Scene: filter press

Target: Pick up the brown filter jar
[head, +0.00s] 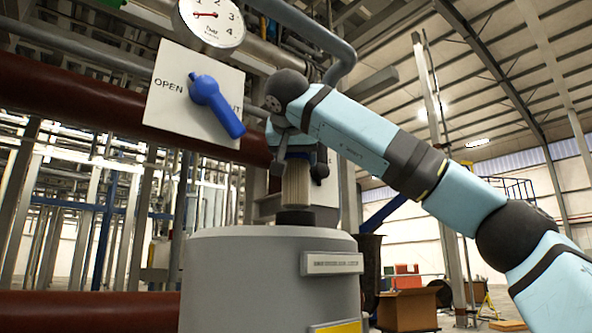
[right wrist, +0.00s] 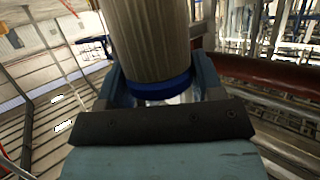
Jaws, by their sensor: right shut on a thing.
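The brown filter jar (head: 296,187) is a beige-brown, ribbed upright cylinder with a blue band at its top end. My right gripper (head: 297,165) comes down from above and is shut on this top end, one finger on each side. In the right wrist view the jar (right wrist: 148,38) fills the upper middle, its blue band (right wrist: 162,90) between the fingers. The jar's lower end is right above a black round fitting (head: 295,217) on the grey tank (head: 265,270); I cannot tell whether they touch. My left gripper is not in view.
A white panel with a blue valve handle (head: 215,104) marked OPEN and a pressure gauge (head: 211,20) are left of my right arm. A thick red-brown pipe (head: 75,92) runs behind. Cardboard boxes (head: 408,309) stand on the floor to the right.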

